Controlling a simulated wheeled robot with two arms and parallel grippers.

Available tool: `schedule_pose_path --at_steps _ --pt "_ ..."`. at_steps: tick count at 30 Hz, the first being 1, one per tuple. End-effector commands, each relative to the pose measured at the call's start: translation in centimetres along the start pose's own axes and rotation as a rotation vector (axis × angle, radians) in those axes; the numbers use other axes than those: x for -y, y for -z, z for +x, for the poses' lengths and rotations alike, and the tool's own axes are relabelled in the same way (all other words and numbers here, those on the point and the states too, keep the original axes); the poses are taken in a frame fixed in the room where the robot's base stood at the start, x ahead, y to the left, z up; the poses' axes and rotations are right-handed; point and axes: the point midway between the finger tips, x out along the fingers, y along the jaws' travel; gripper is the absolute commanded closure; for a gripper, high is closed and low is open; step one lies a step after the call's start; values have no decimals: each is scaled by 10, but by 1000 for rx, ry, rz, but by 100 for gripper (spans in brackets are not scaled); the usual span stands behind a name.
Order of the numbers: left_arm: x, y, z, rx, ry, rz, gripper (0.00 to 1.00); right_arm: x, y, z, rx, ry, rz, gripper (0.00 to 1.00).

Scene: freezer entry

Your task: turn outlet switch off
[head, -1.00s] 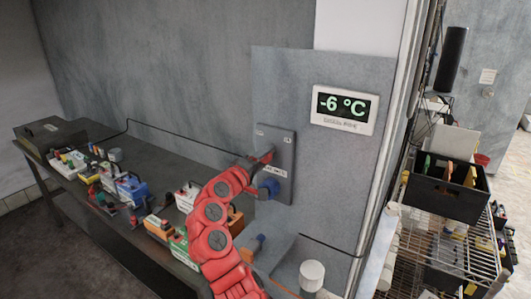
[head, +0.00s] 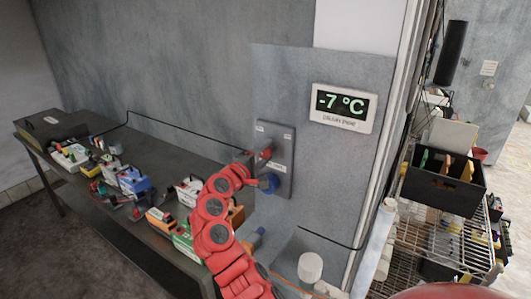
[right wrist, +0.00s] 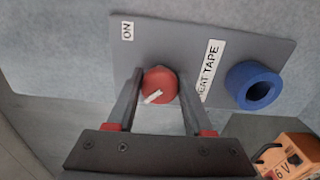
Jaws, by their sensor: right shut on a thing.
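The outlet panel (head: 286,150) is a grey plate on the wall below the temperature display. It carries a red rotary switch (head: 267,153) above a blue round socket (head: 270,183). In the right wrist view, the red switch (right wrist: 160,84) has a white pointer mark slanting to the lower left. An "ON" label (right wrist: 127,31) and a "HEAT TAPE" label (right wrist: 210,68) show on the plate. My right gripper (right wrist: 158,92) is shut on the red switch, one finger on each side. In the head view my right gripper (head: 249,158) reaches the panel from the left. My left gripper is not in view.
A dark table (head: 105,222) along the wall at left holds several boxes and tools. The wall display (head: 343,107) reads -7 °C. A white cylinder (head: 310,267) stands below the panel. A wire shelf with a black bin (head: 440,190) is at right.

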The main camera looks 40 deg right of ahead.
Motion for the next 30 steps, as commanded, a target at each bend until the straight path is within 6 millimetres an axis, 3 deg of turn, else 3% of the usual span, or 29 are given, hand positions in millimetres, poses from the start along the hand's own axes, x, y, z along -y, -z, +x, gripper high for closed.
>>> schedule_pose_path --at_steps 2,3,8,20,23,30 --pt "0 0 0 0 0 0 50 1 0 0 -1 1 -1 100" --pt "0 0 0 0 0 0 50 1 0 0 -1 1 -1 47" --pt "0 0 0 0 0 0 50 1 0 0 -1 1 0 20" --pt "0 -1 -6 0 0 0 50 2 1 -9 -2 -2 1 20" --pt "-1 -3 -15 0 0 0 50 4 1 -26 -2 -2 2 20" --pt "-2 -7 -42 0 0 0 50 6 2 -90 -7 -2 3 20"
